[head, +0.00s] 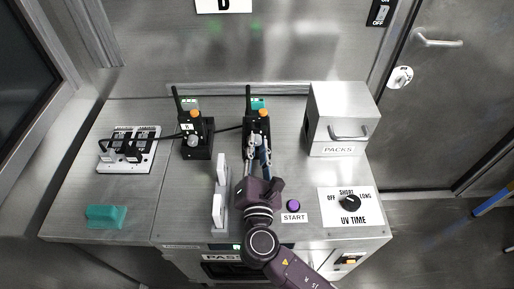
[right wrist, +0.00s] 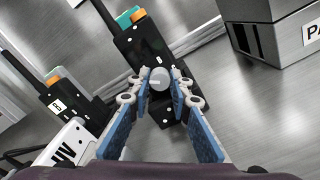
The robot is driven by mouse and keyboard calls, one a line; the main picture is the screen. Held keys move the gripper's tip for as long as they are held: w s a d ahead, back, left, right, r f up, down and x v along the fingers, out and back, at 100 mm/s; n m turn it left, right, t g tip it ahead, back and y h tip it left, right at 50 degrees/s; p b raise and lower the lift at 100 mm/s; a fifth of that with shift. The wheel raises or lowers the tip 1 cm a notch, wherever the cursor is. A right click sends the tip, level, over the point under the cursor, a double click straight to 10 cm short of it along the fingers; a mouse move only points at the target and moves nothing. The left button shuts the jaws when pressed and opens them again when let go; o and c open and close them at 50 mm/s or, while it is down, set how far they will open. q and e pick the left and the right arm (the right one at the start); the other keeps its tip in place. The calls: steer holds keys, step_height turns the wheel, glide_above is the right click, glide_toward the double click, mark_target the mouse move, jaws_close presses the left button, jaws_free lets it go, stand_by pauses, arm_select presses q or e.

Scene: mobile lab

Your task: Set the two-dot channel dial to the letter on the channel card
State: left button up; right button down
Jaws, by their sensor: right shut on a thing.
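My right gripper (head: 260,152) reaches over the counter to the black handset with the teal patch and orange knob (head: 258,122). In the right wrist view its blue-padded fingers (right wrist: 160,88) are shut on a round grey dial (right wrist: 160,79) on the front of that handset (right wrist: 138,47). The dial's pointer and dot marks are too small to read.
A metal PACKS box (head: 342,112) stands right of the handsets. White upright pieces (head: 219,196) stand close left of my right arm. A purple START button (head: 293,206) and UV TIME dial (head: 350,203) are front right. A teal block (head: 106,216) lies front left.

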stand_by(0.3)
steer(key=c, duration=1.7)
jaws_free()
steer(key=shift+c, duration=0.2)
steer(key=shift+s, duration=0.1)
steer(key=s, duration=1.1)
steer(key=shift+s, duration=0.4)
